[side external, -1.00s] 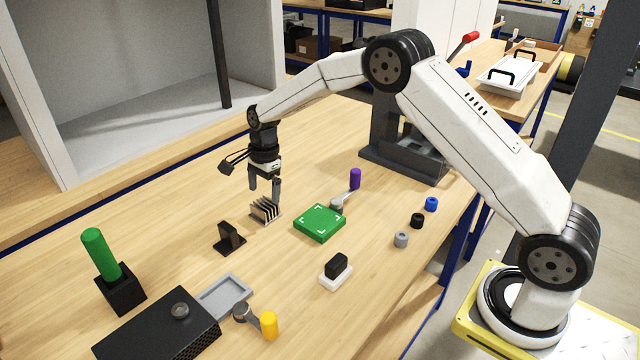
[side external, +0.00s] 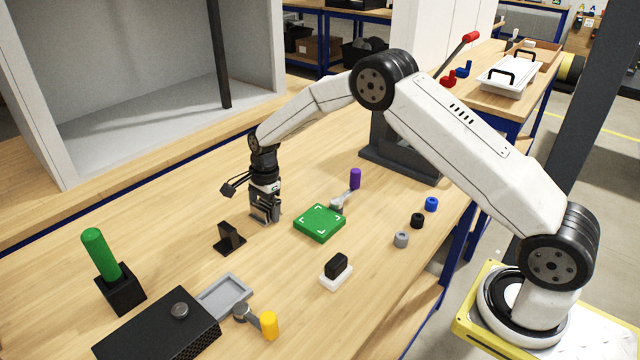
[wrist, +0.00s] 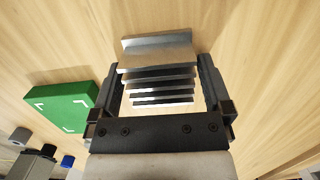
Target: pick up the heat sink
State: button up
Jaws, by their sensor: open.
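The heat sink (side external: 262,216) is a small grey metal block with several upright fins, standing on the wooden table; my gripper partly hides it in the side view. In the wrist view the finned heat sink (wrist: 157,70) lies between my two fingers. My gripper (side external: 265,212) points down and is lowered around it. In the wrist view my gripper (wrist: 160,85) is open, with a finger on each side of the fins and a small gap visible, mostly at the right.
A green pad (side external: 320,223) with white corner marks lies just right of the heat sink. A black bracket (side external: 229,238) stands to its front left. A purple-handled tool (side external: 354,180) is behind the pad. A black block on a white base (side external: 336,271) stands nearer the front.

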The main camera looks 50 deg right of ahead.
dwell(0.3)
jog(key=c, duration=1.1)
jog(key=shift+r, duration=0.1)
jog(key=shift+r, duration=0.65)
jog(key=shift+s+d+r, duration=0.1)
jog(key=shift+s+r, duration=1.8)
jog(key=shift+s, duration=0.45)
jog(key=shift+s+a+r, duration=0.1)
jog(key=shift+s+r, duration=1.85)
jog(key=shift+s, duration=0.35)
jog(key=shift+s+d+r, duration=0.1)
jog(key=shift+s+r, duration=1.8)
jog(key=shift+s, duration=0.45)
